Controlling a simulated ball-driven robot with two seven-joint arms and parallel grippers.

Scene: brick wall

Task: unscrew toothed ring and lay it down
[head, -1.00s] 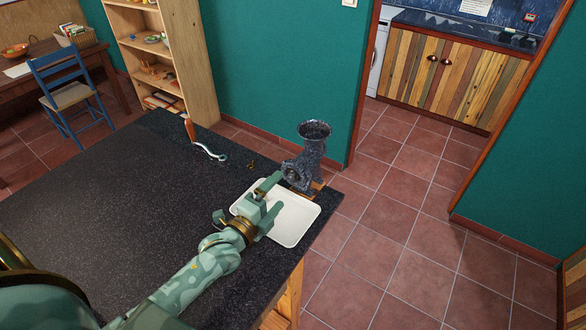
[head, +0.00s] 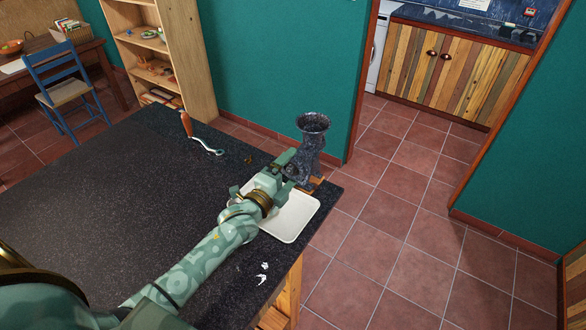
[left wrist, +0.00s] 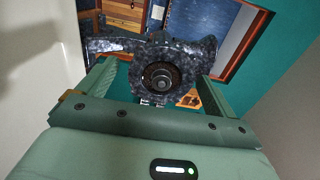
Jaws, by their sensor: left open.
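A dark speckled meat grinder (head: 309,148) stands upright at the far right corner of the table. In the left wrist view its round mouth faces me, with a dark toothed ring (left wrist: 161,66) around a central stub. My left gripper (head: 287,168) is open just in front of the grinder. In the left wrist view its two fingers (left wrist: 155,82) stand on either side of the mouth, with gaps visible between them and the ring. In the head view the gripper hides the mouth and the ring. My right gripper is not in view.
A white tray (head: 292,222) lies under and beside my left gripper, near the table's right edge. A crank with a wooden handle (head: 187,124) and a small brass piece (head: 248,160) lie to the left. The dark table (head: 130,200) is mostly clear.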

